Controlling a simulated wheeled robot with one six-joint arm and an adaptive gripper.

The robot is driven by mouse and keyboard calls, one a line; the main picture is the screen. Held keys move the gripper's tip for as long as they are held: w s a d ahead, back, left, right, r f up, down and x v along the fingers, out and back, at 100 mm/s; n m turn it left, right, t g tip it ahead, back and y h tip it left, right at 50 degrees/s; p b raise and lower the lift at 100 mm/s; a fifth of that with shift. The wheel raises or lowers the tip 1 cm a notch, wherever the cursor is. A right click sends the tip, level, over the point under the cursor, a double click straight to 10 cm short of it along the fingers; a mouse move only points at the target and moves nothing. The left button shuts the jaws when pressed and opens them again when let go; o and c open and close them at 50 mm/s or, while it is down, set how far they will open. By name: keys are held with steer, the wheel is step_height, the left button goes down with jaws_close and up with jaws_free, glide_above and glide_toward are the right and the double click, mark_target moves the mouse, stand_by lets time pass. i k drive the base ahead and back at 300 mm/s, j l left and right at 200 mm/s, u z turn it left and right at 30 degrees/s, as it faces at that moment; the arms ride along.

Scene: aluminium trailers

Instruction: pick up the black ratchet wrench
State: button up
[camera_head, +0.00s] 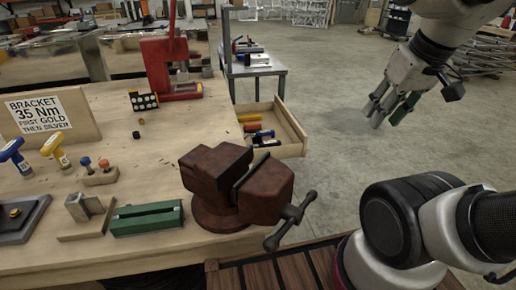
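A small black item (267,143) lies at the near end of an open wooden drawer (291,128) on the right side of the bench. It may be the black ratchet wrench, but it is too small to tell. My gripper (386,108) hangs in the air at the upper right, over the floor, well to the right of the drawer and apart from it. Its grey fingers point down, and a dark green piece (404,108) shows beside them. I cannot tell whether that piece is held or how far the fingers are open.
A rust-red vise (225,180) stands at the bench's near right corner, its handle sticking out. Yellow, red and blue items lie in the drawer. A green box (147,219), T-handled tools (57,148) and a red press (170,65) stand on the bench. A grey cart (254,66) stands behind.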

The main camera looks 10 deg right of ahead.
mark_target(274, 143)
steer(key=k+l+u, duration=0.1)
steer(key=l, duration=0.45)
steer(key=i+l+u, duration=0.1)
steer(key=l, duration=0.3)
steer(key=i+l+u, duration=0.15)
steer(key=l, duration=0.25)
steer(key=l+u, duration=0.1)
steer(key=l, duration=0.3)
steer(key=i+l+u, duration=0.15)
steer(key=i, duration=0.25)
steer(key=i+l+u, duration=0.15)
steer(key=i, duration=0.25)
steer(key=l, duration=0.1)
